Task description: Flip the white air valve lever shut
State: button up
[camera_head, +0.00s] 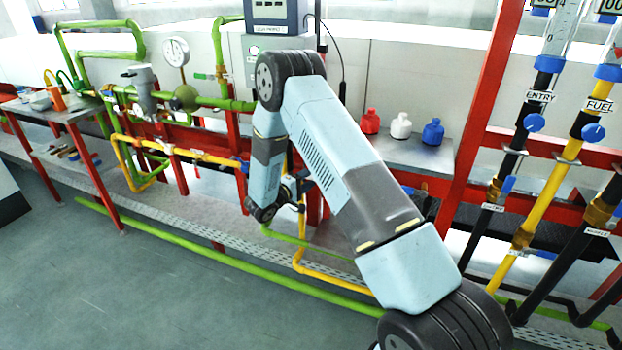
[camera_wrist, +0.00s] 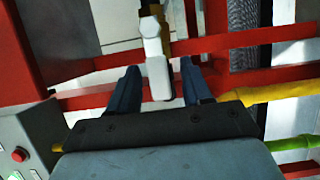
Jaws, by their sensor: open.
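The white lever (camera_wrist: 158,78) shows in the wrist view, hanging down from a brass-coloured valve fitting (camera_wrist: 153,9) at the top. My gripper (camera_wrist: 160,68) is open, with one dark blue finger on each side of the lever. The lever's lower end lies between the fingers in the picture; gaps show on both sides, and I cannot tell how deep it sits between them. In the head view my arm hides the lever and most of my gripper.
Red frame bars (camera_wrist: 245,42) cross behind the lever. A yellow pipe (camera_wrist: 280,91) and green pipe (camera_wrist: 290,145) run at right. A grey box with a red button (camera_wrist: 19,155) is at lower left. Red (camera_head: 370,122), white (camera_head: 401,126) and blue (camera_head: 433,132) bottles stand behind my arm.

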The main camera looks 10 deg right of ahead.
jog(key=shift+w+d, duration=0.4)
jog(key=shift+d, duration=0.2)
grip_shut()
jog(key=shift+d, duration=0.1)
